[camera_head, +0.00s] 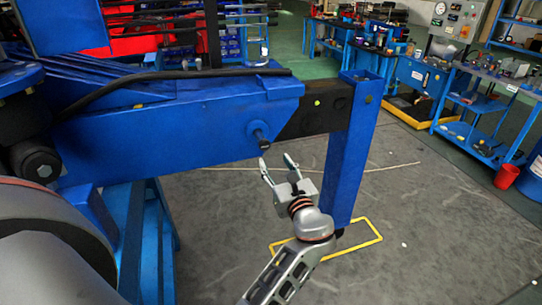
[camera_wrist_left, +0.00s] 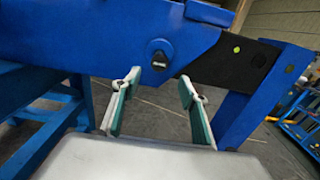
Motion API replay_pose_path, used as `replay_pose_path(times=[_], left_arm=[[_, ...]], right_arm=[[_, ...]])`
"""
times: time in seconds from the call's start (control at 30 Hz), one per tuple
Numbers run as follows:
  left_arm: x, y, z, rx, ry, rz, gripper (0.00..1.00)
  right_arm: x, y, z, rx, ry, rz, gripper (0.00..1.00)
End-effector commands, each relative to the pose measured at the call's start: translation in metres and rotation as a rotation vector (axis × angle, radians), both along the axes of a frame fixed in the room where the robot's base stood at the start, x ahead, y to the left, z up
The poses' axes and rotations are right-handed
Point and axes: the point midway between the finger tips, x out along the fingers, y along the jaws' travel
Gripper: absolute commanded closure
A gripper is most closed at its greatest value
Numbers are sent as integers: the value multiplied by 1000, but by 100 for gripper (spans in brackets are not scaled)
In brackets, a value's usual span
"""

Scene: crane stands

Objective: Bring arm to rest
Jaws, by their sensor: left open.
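My left gripper (camera_head: 276,160) is open and empty, just below a dark pin (camera_head: 261,140) on the side of the blue crane beam (camera_head: 190,125). In the left wrist view its two fingers (camera_wrist_left: 160,80) stand apart with green inner pads. The pin, seen there as a dark round knob (camera_wrist_left: 159,58), lies beyond the fingertips, between them in the picture, and I see no contact. My right gripper is not in view.
A black block (camera_head: 318,108) joins the beam and the post. A yellow floor frame (camera_head: 362,238) lies around the post's foot. Blue workbenches (camera_head: 470,100) and a red bin (camera_head: 506,176) stand at the right. The grey floor (camera_head: 430,220) at the right is clear.

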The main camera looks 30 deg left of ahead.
Motion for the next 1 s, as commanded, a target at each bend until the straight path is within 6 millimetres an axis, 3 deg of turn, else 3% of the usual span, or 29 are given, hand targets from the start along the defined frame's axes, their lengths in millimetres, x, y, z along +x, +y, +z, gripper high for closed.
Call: replay_pose_path(times=[0.2, 0.77, 0.87, 0.97, 1.0], left_arm=[[-9, -10, 0, 0, 0, 1, 57], [-10, -11, -6, -17, -5, -9, 57], [-12, -12, -33, -116, -35, -53, 57], [-21, -18, -85, -330, -98, -125, 57], [-28, -23, -111, -450, -130, -154, 57]], right_arm=[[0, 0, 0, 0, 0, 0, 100], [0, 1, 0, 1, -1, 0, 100], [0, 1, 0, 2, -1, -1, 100], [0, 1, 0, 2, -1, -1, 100], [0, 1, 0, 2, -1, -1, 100]])
